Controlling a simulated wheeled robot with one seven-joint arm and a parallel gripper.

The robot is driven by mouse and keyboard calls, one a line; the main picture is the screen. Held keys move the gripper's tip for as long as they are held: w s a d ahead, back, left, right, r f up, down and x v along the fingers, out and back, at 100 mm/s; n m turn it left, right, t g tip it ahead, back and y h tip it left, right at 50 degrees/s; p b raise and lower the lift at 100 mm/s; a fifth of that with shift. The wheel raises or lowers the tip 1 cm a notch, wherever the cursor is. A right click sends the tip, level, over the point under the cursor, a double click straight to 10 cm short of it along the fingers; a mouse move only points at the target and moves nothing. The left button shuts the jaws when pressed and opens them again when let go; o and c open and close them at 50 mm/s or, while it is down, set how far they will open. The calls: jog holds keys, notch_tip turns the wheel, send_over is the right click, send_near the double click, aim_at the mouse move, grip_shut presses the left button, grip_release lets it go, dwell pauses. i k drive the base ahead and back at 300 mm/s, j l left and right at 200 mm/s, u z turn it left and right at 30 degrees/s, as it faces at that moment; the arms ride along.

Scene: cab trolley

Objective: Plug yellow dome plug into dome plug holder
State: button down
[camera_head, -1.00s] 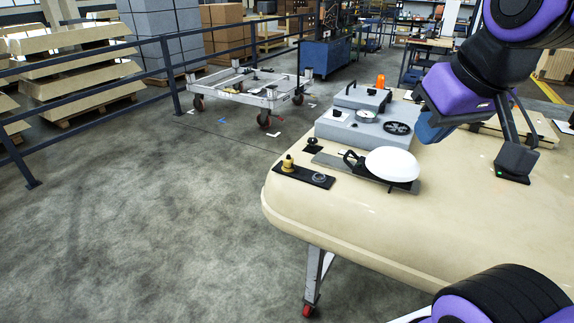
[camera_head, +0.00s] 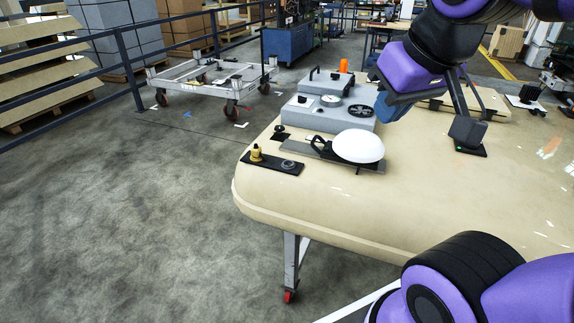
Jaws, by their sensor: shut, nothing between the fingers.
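The small yellow dome plug (camera_head: 256,153) stands upright near the left end of a black strip (camera_head: 272,167) on the cream table. A round grey ring (camera_head: 288,164) sits near the strip's right end; it looks like the dome plug holder, but I cannot be sure. My gripper (camera_head: 391,106) is at the lower end of my purple and black arm, to the right of and beyond the plug and strip. It is shut and empty, well apart from both. Its fingertips do not show clearly.
A white dome (camera_head: 358,146) lies on a grey plate (camera_head: 330,157) just right of the strip. Grey boxes (camera_head: 318,110) stand behind it. The table top (camera_head: 430,200) in front is clear.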

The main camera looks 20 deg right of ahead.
aim_at(256, 149)
jog(key=i+j, duration=0.7)
